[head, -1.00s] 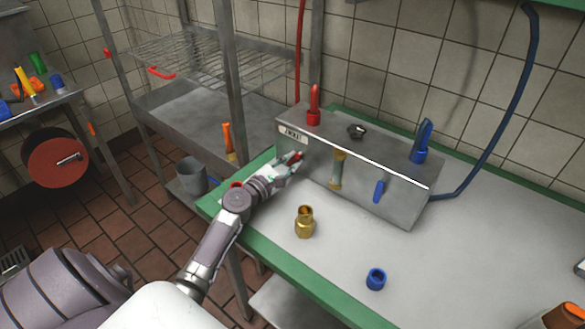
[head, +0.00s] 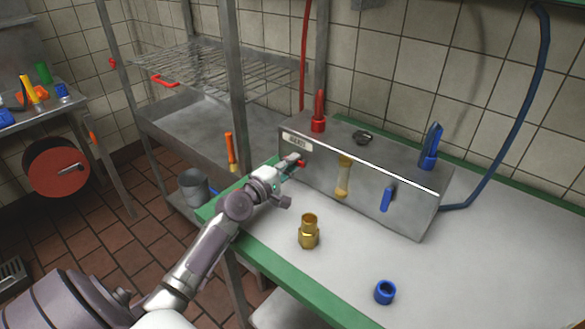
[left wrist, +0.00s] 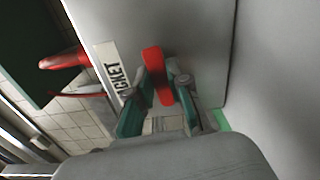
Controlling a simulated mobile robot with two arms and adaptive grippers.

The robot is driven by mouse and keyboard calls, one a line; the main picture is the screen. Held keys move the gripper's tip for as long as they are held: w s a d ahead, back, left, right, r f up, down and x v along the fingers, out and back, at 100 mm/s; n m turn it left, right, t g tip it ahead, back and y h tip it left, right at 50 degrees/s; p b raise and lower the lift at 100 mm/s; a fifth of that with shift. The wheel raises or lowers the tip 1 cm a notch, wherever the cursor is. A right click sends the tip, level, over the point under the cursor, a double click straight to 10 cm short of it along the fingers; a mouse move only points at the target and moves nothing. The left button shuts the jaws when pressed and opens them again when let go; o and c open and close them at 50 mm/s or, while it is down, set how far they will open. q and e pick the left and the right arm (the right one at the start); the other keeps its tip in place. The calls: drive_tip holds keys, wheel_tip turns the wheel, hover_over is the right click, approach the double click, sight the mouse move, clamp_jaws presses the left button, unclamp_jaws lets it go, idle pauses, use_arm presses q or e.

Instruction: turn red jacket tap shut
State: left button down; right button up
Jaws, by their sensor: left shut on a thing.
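The red jacket tap (head: 301,163) sits on the front of the steel box (head: 320,180), under the white label plate (head: 297,141) at the box's left end. My left gripper (head: 291,162) is at the tap, with its fingers shut on the red handle. In the left wrist view, the red handle (left wrist: 153,66) stands between the two green-padded fingers, close to the label (left wrist: 117,72) that reads partly "CKET". The fingers hide the handle's base. My right gripper is not in view.
A red upright fitting (head: 318,112) and a blue one (head: 430,148) stand on the box. A blue lever (head: 387,198) is on its front. A brass fitting (head: 309,232) and a blue ring (head: 385,292) lie on the bench. A blue hose (head: 520,110) hangs at the right.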

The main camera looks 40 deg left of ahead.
use_arm(q)
drive_tip(key=shift+m, duration=0.5)
drive_tip(key=c, duration=1.1)
unclamp_jaws()
drive_tip(key=shift+r, duration=0.1)
drive_tip(key=s, duration=0.8)
drive_tip(key=s+a, duration=0.1)
drive_tip(key=s, duration=0.3)
